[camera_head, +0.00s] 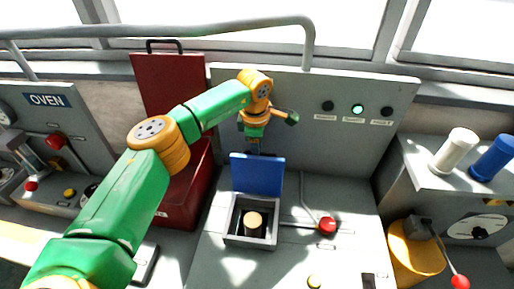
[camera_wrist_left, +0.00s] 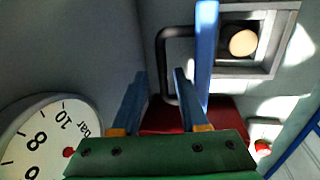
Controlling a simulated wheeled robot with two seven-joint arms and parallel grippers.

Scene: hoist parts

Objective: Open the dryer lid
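A blue lid (camera_head: 257,174) stands upright at the back edge of a square grey chamber (camera_head: 232,238). A round tan piece (camera_head: 253,223) sits inside the chamber. No label shows on it, so I cannot tell for certain that this is the dryer. My left gripper (camera_head: 254,147) is just above and behind the blue lid's top edge. My right gripper is not in view.
A red box (camera_head: 185,205) with a raised red lid (camera_head: 165,95) stands left of the chamber. A red knob (camera_head: 327,225) is at its right. A panel behind carries a lit green lamp (camera_head: 357,109). A pressure gauge (camera_wrist_left: 45,140) is near the fingers.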

